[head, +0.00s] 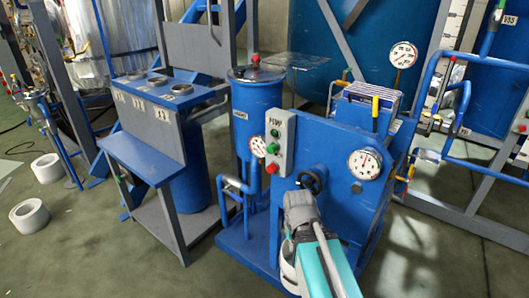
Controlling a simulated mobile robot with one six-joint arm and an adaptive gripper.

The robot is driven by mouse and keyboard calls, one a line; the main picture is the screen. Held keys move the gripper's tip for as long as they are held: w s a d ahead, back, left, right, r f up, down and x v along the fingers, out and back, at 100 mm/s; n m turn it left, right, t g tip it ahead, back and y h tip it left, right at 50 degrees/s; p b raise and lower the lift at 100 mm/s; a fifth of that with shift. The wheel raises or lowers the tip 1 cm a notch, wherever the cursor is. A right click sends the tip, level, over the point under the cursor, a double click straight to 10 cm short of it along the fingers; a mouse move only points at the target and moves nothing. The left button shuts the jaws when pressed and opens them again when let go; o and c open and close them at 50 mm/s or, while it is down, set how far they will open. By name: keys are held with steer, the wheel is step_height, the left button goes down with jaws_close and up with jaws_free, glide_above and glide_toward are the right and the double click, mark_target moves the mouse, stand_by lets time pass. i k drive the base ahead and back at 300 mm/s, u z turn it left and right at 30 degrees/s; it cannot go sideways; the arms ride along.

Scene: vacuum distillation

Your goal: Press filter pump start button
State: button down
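A grey control box (280,142) stands upright on the front left of the blue filter unit (325,150). On its face are a small green button (275,133), a larger green button (273,148) and a red button (271,168). I cannot read which one is the pump start button. My grey and teal arm (325,262) rises from the bottom edge, below and right of the box and apart from it in the picture. I make out no gripper fingers. A dark handwheel-like ring (313,180) shows just beyond the top of my arm.
A pressure gauge (364,164) sits on the unit's right side, and another (258,146) beside the box. A blue cylindrical tank (255,110) stands behind left. A blue panel stand (150,145) is farther left. Blue pipes (440,155) run at the right. Bare floor lies front left.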

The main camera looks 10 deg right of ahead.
mark_target(272, 148)
steer(key=u, duration=0.7)
steer(key=k, duration=0.55)
steer(key=z, duration=0.4)
